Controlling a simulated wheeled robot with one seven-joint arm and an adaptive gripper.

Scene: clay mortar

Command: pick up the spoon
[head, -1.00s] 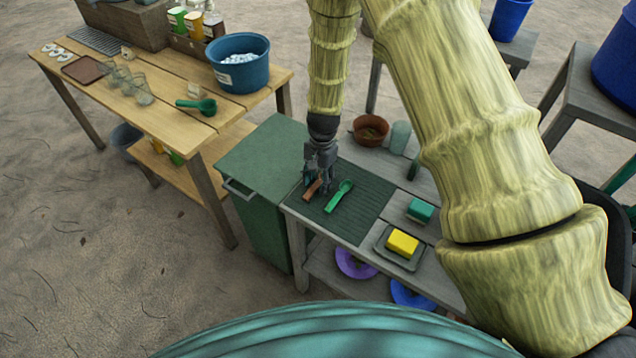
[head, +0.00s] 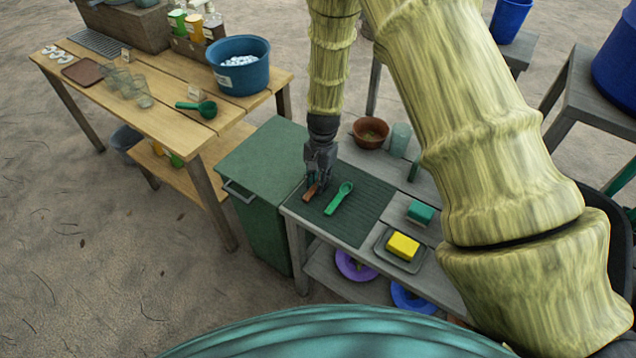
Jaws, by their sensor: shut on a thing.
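A green spoon (head: 340,197) lies on the dark ribbed mat (head: 364,216) on the grey table. My gripper (head: 315,184) is just left of it, pointing down, apart from the green spoon. It is shut on a small reddish-brown thing (head: 309,194) with a handle-like end toward the front. The far part of this brown thing is hidden by the fingers, so I cannot tell its full shape. I cannot tell whether it touches the mat.
A yellow sponge (head: 402,246) on a tray and a green block (head: 420,212) are to the right. A brown bowl (head: 370,132) and a glass (head: 400,138) stand behind. A green cabinet (head: 262,160) adjoins on the left. A wooden table (head: 180,125) holds a green scoop and blue tub.

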